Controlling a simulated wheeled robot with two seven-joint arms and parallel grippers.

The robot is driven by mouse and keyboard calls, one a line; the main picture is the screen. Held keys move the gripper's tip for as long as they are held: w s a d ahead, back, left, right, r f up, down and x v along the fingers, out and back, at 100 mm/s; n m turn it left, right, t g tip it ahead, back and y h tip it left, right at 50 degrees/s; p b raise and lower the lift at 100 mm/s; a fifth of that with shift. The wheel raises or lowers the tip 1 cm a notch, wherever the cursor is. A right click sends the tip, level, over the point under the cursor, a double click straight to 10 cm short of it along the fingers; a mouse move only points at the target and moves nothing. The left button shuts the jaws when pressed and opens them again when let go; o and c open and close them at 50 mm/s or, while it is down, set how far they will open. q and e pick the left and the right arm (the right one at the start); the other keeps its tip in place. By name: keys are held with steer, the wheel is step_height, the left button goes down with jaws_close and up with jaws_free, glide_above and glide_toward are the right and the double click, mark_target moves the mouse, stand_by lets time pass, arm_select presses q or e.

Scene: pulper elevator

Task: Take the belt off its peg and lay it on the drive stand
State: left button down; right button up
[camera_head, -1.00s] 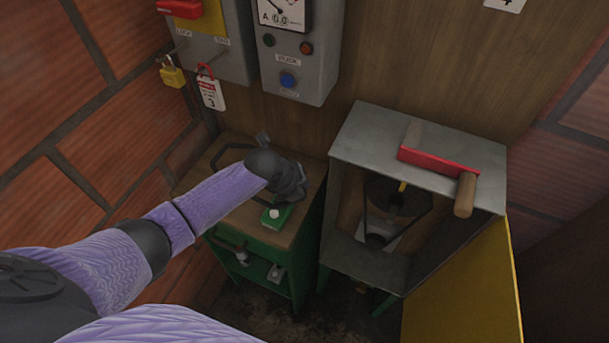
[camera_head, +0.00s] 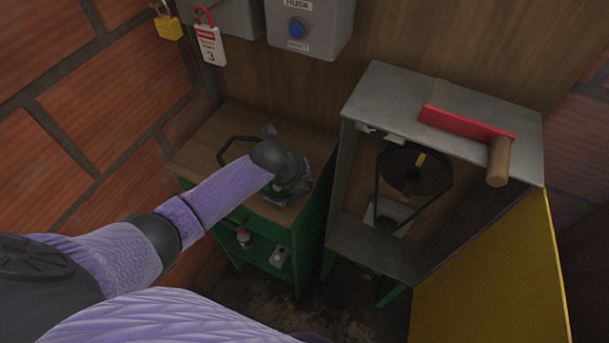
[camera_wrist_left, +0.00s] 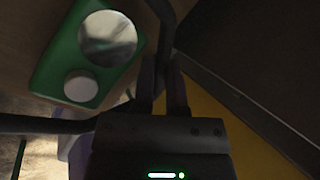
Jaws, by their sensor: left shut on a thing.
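My left gripper (camera_head: 287,178) is over the wooden top of a green bench, seen from behind in the head view. In the left wrist view its fingers (camera_wrist_left: 164,88) are shut on a black belt. The belt (camera_head: 226,148) shows as a dark loop left of the gripper in the head view. In the left wrist view the belt (camera_wrist_left: 164,30) runs up from the fingers. I see no peg in the views. A grey metal stand (camera_head: 395,95) on the right holds a black pulley (camera_head: 413,170) with a dark belt-like loop around it. My right gripper is out of view.
The green bench (camera_head: 312,235) has a lower shelf with small items. A red-bladed tool (camera_head: 465,124) with a wooden handle lies on the grey stand. A yellow panel (camera_head: 490,270) is at its front.

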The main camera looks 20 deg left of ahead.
arm_select(q)
steer(key=c, duration=0.6)
jaws_free()
steer(key=p+v, duration=0.3)
steer(key=v, duration=0.7)
steer(key=shift+r+p, duration=0.1)
steer(key=shift+p, duration=0.2)
steer(key=shift+w, duration=0.1)
